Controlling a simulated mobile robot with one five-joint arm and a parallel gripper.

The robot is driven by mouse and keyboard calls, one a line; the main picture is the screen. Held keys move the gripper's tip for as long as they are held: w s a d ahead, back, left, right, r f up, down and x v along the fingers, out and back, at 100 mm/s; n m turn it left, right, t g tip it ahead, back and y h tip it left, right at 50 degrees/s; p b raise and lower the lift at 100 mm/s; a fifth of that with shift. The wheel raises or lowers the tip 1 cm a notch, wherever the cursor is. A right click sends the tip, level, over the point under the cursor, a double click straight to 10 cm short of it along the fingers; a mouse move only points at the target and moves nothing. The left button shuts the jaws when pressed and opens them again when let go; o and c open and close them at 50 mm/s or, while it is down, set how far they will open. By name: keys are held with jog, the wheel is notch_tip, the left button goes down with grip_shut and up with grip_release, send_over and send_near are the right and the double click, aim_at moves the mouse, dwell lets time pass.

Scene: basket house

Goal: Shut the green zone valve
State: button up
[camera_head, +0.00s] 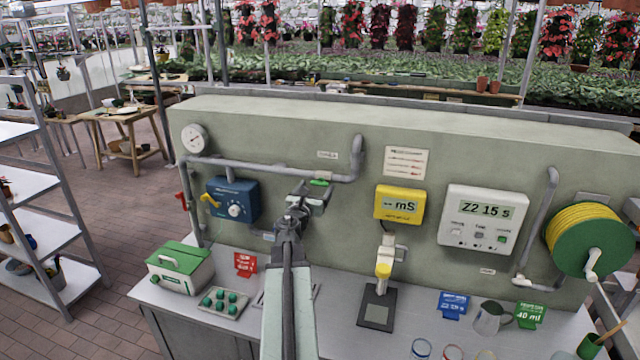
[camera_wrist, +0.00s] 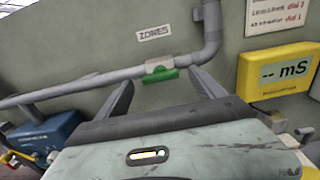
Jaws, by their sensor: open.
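The green zone valve handle (camera_head: 320,182) sits on the grey pipe (camera_head: 270,170) that runs along the panel below a small "ZONES" label. In the wrist view the green handle (camera_wrist: 160,75) lies roughly along the pipe. My gripper (camera_head: 314,190) is open in front of the panel, just below the handle in the head view. In the wrist view the handle appears between the two spread fingers of my gripper (camera_wrist: 163,88), slightly beyond their tips. I see no clear contact, and the exact gap cannot be told. My wrist hides the panel below.
A blue box (camera_head: 232,199) with a yellow lever is left of my gripper. A yellow meter (camera_head: 398,205) and white timer (camera_head: 482,220) are to the right. Below, the bench holds a green-lidded case (camera_head: 180,268), a tray (camera_head: 222,303) and a black scale-like pad (camera_head: 377,305).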

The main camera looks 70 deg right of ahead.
aim_at(321, 183)
jog(key=d, duration=0.4)
jog(key=shift+w+d, duration=0.15)
jog(key=c, duration=1.4)
jog(key=shift+o, duration=0.2)
jog(key=shift+m, duration=0.5)
jog(key=m, duration=0.3)
jog(key=shift+m, duration=0.4)
jog(key=m, duration=0.4)
jog(key=shift+s+m, duration=0.2)
jog(key=shift+m, duration=0.1)
jog(key=m, duration=0.4)
jog(key=shift+f, duration=0.15)
jog(key=shift+s+f+m, duration=0.1)
jog(key=shift+m, duration=2.4)
